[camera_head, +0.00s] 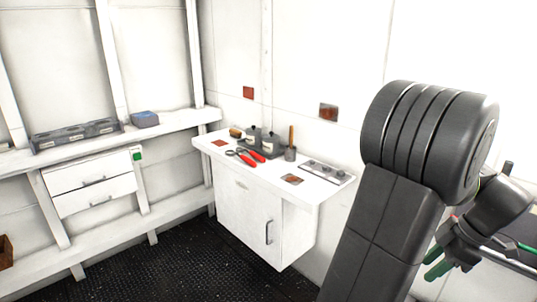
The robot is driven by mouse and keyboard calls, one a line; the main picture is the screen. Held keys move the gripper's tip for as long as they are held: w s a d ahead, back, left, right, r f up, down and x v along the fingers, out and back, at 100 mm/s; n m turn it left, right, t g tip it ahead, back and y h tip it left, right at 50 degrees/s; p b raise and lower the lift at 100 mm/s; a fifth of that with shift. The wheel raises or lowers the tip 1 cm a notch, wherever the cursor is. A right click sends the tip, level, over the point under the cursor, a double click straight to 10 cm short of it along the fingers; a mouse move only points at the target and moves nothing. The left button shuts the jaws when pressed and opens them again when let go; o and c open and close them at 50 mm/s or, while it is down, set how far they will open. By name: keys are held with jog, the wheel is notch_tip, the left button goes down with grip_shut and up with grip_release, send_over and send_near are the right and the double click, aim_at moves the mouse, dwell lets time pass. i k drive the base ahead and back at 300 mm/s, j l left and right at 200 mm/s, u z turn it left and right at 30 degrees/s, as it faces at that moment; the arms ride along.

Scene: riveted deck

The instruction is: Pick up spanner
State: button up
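No spanner can be made out for certain. On the white cabinet top lie red-handled hand tools (247,159) with grey metal ends pointing left. They are small in view, and I cannot tell whether one is the spanner. My gripper (437,262) is at the lower right, far from the cabinet top. Its two green fingers show apart with a gap and nothing visible between them. My dark arm hides part of the right side.
The white cabinet (262,222) holds dark canisters (262,141), a brown-handled pot (290,153) and a grey panel (328,172). Black floor (175,270) is clear before the cabinet.

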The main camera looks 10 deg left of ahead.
aim_at(260, 158)
jog(key=i+j, duration=0.15)
jog(key=j, duration=0.25)
jog(key=i+j+z, duration=0.15)
jog(key=j, duration=0.3)
jog(key=i+j, duration=0.15)
jog(key=j, duration=0.3)
jog(key=i+j+z, duration=0.15)
jog(key=j, duration=0.25)
jog(key=i+j, duration=0.1)
jog(key=j, duration=0.35)
jog(key=i+j+z, duration=0.15)
jog(key=i+j, duration=0.35)
jog(key=i+j+z, duration=0.2)
jog(key=i+j, duration=0.35)
jog(key=i+j+z, duration=0.15)
jog(key=i+j, duration=0.3)
jog(key=j, duration=0.3)
jog(key=i+j, duration=0.3)
jog(key=i+l+z, duration=0.05)
